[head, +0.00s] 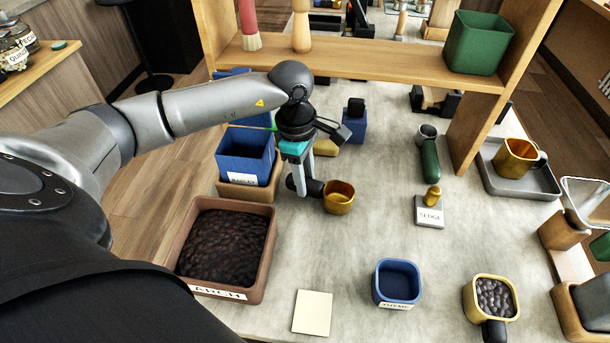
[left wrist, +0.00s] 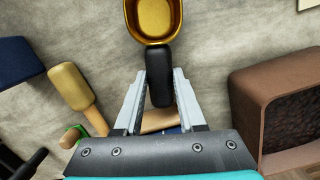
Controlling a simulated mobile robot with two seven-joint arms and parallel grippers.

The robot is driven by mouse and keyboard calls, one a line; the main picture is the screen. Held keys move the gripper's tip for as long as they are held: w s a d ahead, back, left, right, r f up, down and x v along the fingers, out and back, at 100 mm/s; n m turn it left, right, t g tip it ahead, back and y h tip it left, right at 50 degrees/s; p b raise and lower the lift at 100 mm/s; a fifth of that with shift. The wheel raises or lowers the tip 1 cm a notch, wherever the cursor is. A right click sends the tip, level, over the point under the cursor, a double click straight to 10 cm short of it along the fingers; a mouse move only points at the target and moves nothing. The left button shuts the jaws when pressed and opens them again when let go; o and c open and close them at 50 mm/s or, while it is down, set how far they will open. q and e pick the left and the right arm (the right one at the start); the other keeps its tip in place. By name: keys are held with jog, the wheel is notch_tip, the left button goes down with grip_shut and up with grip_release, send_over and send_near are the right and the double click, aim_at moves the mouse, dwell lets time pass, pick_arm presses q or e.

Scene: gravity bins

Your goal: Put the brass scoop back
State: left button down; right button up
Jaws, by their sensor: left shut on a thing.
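The brass scoop (head: 339,197) has a round golden cup and a short black handle. My left gripper (head: 303,186) is shut on its handle, with the cup to the right of the fingers. In the left wrist view the black handle (left wrist: 159,62) lies between the two fingers, and the golden cup (left wrist: 153,17) shows beyond them, empty. I cannot tell whether the scoop touches the table. A second golden cup with a dark handle (head: 515,157) stands in a grey tray (head: 549,187) at the right. My right gripper is not in view.
A brown bin of dark material (head: 262,275) and a blue bin (head: 240,167) stand left of the scoop.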

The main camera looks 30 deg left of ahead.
pick_arm(q)
jog(key=shift+f, duration=0.15)
jog(key=shift+c, duration=2.1)
grip_release()
notch_tip(320, 180, up, 15)
jog(key=a+p, duration=0.1)
jog(key=shift+s+a+p, duration=0.2)
jog(key=shift+a+p, duration=0.1)
jog(key=shift+p, duration=0.1)
